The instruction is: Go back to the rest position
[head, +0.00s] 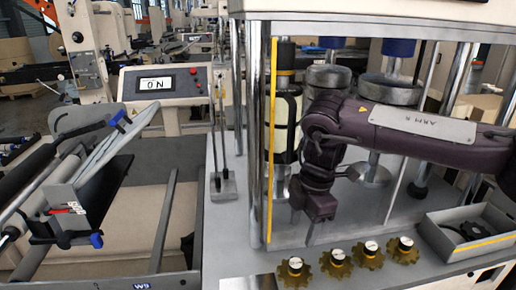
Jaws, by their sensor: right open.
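My right arm (420,135) comes in from the right and reaches across the front of the machine's bay. My right gripper (312,212) points down in front of the bay, above the grey deck. It is open, and I see nothing between its fingers. My left gripper is not in view.
Several brass-coloured toothed knobs (337,263) stand in a row along the front of the deck (235,235). A grey tray (440,240) with dark parts is at the right. Chrome posts (254,100) and a yellow strip (271,150) stand beside the gripper.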

